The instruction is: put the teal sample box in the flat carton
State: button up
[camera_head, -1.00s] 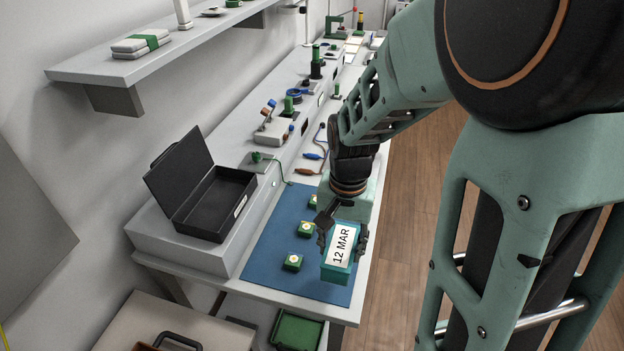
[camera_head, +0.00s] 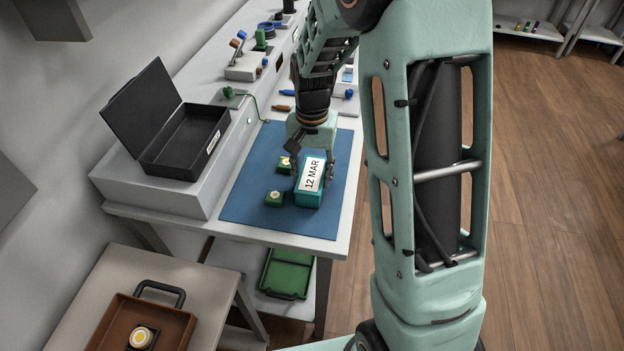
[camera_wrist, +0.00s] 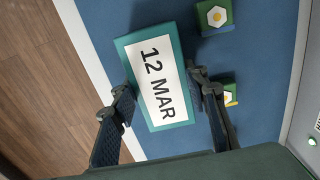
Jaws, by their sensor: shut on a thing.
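The teal sample box (camera_head: 308,198) has a white label reading "12 MAR" on top. My gripper (camera_head: 312,170) is shut on it, one finger on each long side. In the wrist view the teal sample box (camera_wrist: 133,62) lies tilted between the fingertips of my gripper (camera_wrist: 160,88). The box is over the blue mat (camera_head: 250,205); I cannot tell whether it touches the mat. No thing in view is clearly the flat carton.
Small green blocks (camera_head: 274,199) with white tops stand left of the box. A black open case (camera_head: 170,158) stands on the raised ledge. A brown tray (camera_head: 112,322) sits on the low table; a green tray (camera_head: 287,272) is on the lower shelf.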

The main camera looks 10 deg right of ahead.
jog(key=shift+f, duration=0.2)
jog(key=o, duration=1.4)
